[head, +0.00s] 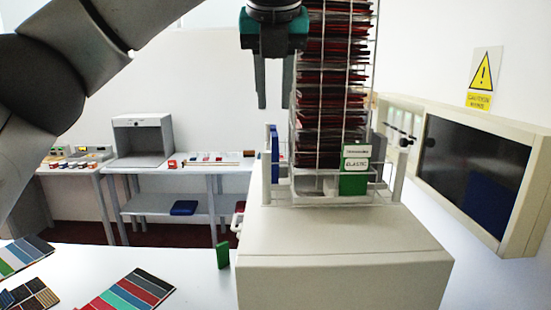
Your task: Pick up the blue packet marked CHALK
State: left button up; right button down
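My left gripper (274,100) hangs from the top of the head view with its two fingers pointing down. The fingers are apart with nothing between them. A thin blue item (274,153) stands upright, seen edge-on, at the left side of the wire rack. It is below the fingertips in the picture, with a gap between them. Its face is turned away, so I cannot read CHALK on it. A green packet (354,184) with a white label reading ELASTIC stands at the rack's front. My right gripper is not in view.
The wire rack (321,175) is packed with dark and red swatches and stands on a beige block (340,245). A small green block (223,256) and swatch cards (130,291) lie on the white counter. A wall cabinet (468,170) is at the right.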

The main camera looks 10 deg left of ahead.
aim_at(275, 134)
pick_arm(q)
jog(key=p+x, duration=0.1)
jog(key=x, duration=0.7)
jog(key=shift+d, duration=0.1)
grip_shut()
dwell(1.3)
